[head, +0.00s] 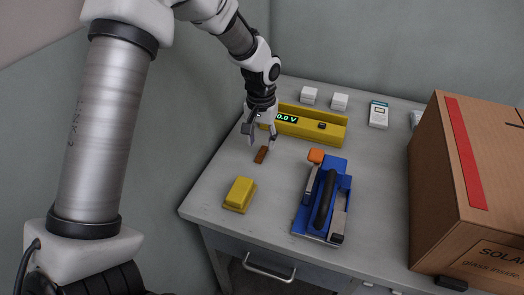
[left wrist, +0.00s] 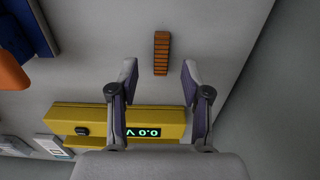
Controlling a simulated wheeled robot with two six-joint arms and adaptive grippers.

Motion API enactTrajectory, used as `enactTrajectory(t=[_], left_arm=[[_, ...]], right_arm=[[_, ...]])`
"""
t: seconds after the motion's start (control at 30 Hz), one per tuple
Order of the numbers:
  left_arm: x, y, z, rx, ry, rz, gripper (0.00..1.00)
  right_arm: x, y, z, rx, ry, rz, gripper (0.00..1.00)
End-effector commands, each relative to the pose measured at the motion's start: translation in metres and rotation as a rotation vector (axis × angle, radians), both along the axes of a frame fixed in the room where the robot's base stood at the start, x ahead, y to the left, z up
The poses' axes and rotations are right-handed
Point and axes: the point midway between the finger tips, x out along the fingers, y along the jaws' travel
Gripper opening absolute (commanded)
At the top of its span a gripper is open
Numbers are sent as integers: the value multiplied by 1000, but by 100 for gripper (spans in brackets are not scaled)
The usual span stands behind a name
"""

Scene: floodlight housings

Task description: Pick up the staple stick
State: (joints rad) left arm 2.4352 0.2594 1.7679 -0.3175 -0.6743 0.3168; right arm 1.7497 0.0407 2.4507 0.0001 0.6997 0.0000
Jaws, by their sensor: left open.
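The staple stick (head: 261,155) is a small copper-brown bar lying on the grey table, left of the middle. In the left wrist view it is a ribbed orange-brown bar (left wrist: 161,53), just beyond the fingertips and roughly midway between their lines. My left gripper (head: 259,141) is above the table, open and empty, with the stick just past its fingertips. In the left wrist view the two fingers (left wrist: 160,72) stand apart with bare table between them. My right gripper is not in view.
A yellow device (head: 307,123) reading 0.0 V stands behind the stick. A blue stapler-like tool (head: 322,200) with an orange knob lies to the right, a yellow block (head: 240,194) in front. A cardboard box (head: 467,190) fills the right. White boxes (head: 309,95) stand at the back.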

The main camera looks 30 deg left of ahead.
Motion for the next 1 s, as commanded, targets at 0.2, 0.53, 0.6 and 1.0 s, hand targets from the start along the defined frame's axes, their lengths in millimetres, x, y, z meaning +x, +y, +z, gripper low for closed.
enactTrajectory(t=[0.2, 0.53, 0.6, 1.0], left_arm=[[3, 1, -39, -1, 3, 0, 48], [4, 1, -42, 0, 1, 0, 20], [4, 1, -42, 0, 1, 0, 0], [4, 1, -40, 0, 1, 0, 0]], right_arm=[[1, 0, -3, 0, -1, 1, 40], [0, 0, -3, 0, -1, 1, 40], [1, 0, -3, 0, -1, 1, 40], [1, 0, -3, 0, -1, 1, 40]])
